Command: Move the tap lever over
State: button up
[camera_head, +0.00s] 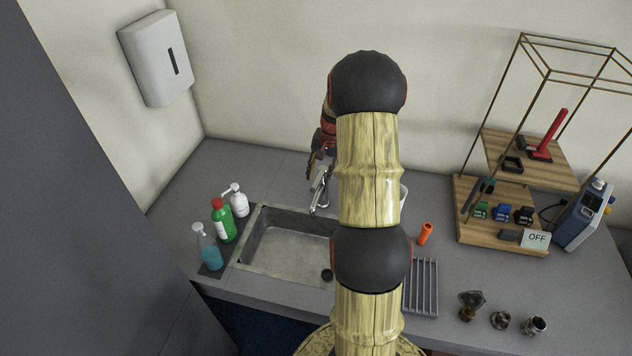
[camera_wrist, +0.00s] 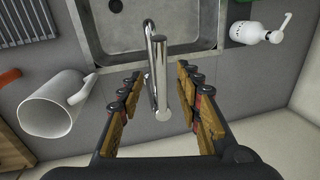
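The chrome tap (camera_head: 322,195) stands at the back edge of the sink, partly hidden by my arm in the head view. In the wrist view the tap (camera_wrist: 161,75) shows as a thick upright cylinder with a thin curved piece beside it; I cannot clearly tell which part is the lever. My gripper (camera_wrist: 160,78) is open, with one finger on each side of the tap and a visible gap on both sides. In the head view my gripper (camera_head: 317,168) is just above and behind the tap.
The steel sink (camera_head: 280,262) lies in front of the tap. Several bottles (camera_head: 222,222) stand left of it. A white mug (camera_wrist: 52,105) stands beside the tap. A drying rack (camera_head: 421,285) and orange object (camera_head: 425,233) are at right. A wooden shelf (camera_head: 500,215) stands further right.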

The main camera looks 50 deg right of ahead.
aim_at(317, 182)
jog(key=f, duration=0.4)
jog(key=w+f, duration=0.1)
jog(key=f, duration=0.1)
jog(key=shift+a+p, duration=0.25)
jog(key=shift+p, duration=0.1)
jog(key=shift+c, duration=1.3)
jog(key=shift+r, duration=0.1)
grip_shut()
